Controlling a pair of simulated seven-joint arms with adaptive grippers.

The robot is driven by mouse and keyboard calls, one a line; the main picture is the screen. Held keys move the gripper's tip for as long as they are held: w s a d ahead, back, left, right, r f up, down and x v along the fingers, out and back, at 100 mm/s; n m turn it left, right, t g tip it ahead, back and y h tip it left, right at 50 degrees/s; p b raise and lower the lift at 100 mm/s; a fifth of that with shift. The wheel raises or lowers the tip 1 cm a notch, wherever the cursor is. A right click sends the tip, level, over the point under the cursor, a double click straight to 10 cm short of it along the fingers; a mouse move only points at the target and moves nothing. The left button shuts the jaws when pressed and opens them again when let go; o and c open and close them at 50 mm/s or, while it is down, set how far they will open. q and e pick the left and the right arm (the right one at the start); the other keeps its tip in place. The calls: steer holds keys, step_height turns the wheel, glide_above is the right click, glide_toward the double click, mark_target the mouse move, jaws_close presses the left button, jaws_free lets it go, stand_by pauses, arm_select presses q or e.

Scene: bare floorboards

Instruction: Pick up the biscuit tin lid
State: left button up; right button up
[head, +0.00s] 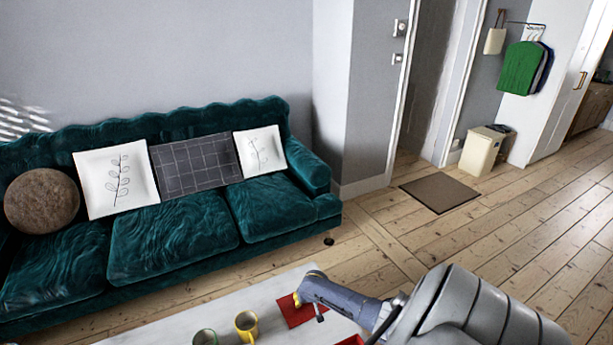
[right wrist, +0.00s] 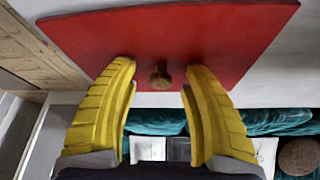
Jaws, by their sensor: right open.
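The biscuit tin lid is a flat red square (head: 289,313) on the pale table in the head view. In the right wrist view the red lid (right wrist: 215,35) fills the upper part, with a small brown round knob (right wrist: 160,76) near its edge in the picture. My right gripper (head: 306,287) is over the lid, partly covering it in the head view. Its yellow fingers (right wrist: 158,70) are open, one on each side of the knob, with gaps between them and it. Whether the fingertips touch the lid cannot be told. My left gripper is not in view.
A yellow mug (head: 246,326) and a green mug (head: 205,338) stand on the white table (head: 175,330), left of the lid. Another red piece (head: 350,341) shows at the bottom edge, partly hidden by my arm. A teal sofa (head: 175,235) is behind the table.

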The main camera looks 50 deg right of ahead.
jaws_close()
steer(key=shift+r, duration=0.2)
stand_by(0.5)
